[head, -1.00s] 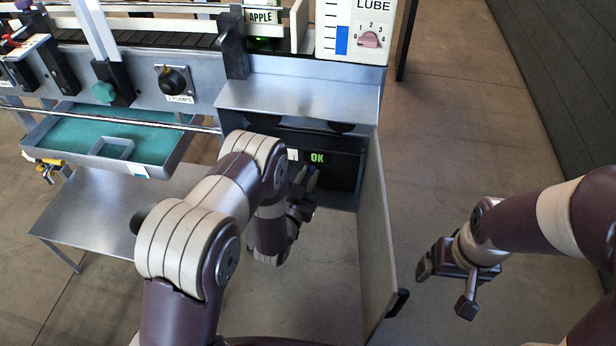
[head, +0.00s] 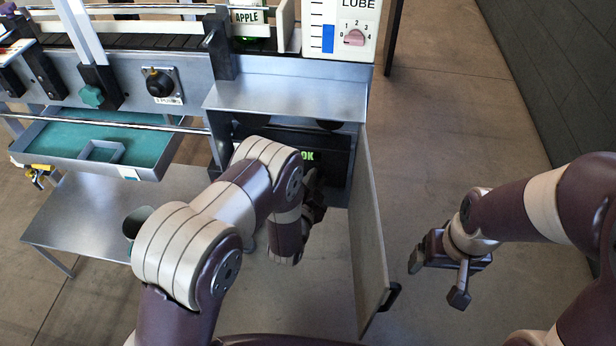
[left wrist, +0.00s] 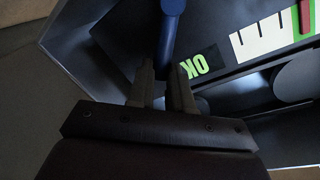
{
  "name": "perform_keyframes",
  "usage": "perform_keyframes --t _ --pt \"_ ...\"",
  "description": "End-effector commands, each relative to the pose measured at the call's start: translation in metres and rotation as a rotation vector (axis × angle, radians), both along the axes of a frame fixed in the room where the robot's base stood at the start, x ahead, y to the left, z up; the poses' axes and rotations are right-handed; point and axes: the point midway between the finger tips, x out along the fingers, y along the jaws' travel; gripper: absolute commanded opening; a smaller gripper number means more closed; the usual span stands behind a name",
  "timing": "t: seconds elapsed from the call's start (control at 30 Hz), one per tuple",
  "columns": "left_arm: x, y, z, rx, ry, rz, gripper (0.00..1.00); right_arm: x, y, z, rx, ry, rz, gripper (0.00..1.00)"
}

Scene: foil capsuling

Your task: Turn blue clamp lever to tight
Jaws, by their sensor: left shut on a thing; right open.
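In the left wrist view the blue clamp lever (left wrist: 168,38) runs up from between the fingers of my left gripper (left wrist: 164,85), with a rounded blue end at the top edge. The gripper is shut on it. In the head view my left gripper (head: 312,195) reaches into the open cabinet under the steel shelf, and my own arm hides the lever. A green OK label (left wrist: 197,65) lies beside the fingers in the left wrist view. My right gripper (head: 440,275) is open and empty, out to the right of the cabinet door.
The cabinet door (head: 368,240) stands open just right of my left gripper. The steel shelf (head: 290,97) is above it. A low table (head: 85,215) and a teal-lined tray (head: 60,140) are at left. The floor at right is clear.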

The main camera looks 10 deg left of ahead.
Motion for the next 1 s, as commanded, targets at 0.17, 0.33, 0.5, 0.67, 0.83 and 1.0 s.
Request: perform_keyframes --t 0.17,0.33,0.5,0.67,0.83,1.0 --pt "0.0 -0.009 -0.008 0.163 0.001 -0.002 0.0 0.0 0.0 -0.001 0.0 0.0 0.0 0.87" --pt "0.0 -0.016 -0.017 0.325 0.003 -0.002 0.0 0.0 0.0 -0.003 0.0 0.0 0.0 0.87" --pt "0.0 -0.02 -0.027 0.48 0.002 -0.002 0.0 0.0 0.0 -0.005 0.0 0.0 0.0 0.87" --pt "0.0 -0.024 -0.034 0.608 0.003 -0.001 0.0 0.0 0.0 -0.007 0.0 0.0 0.0 0.87" --pt "0.0 -0.025 -0.042 0.719 0.004 -0.002 0.0 0.0 0.0 -0.009 0.0 0.0 0.0 0.87" --pt "0.0 -0.026 -0.046 0.795 0.004 -0.001 0.0 0.0 0.0 -0.01 0.0 0.0 0.0 0.87"
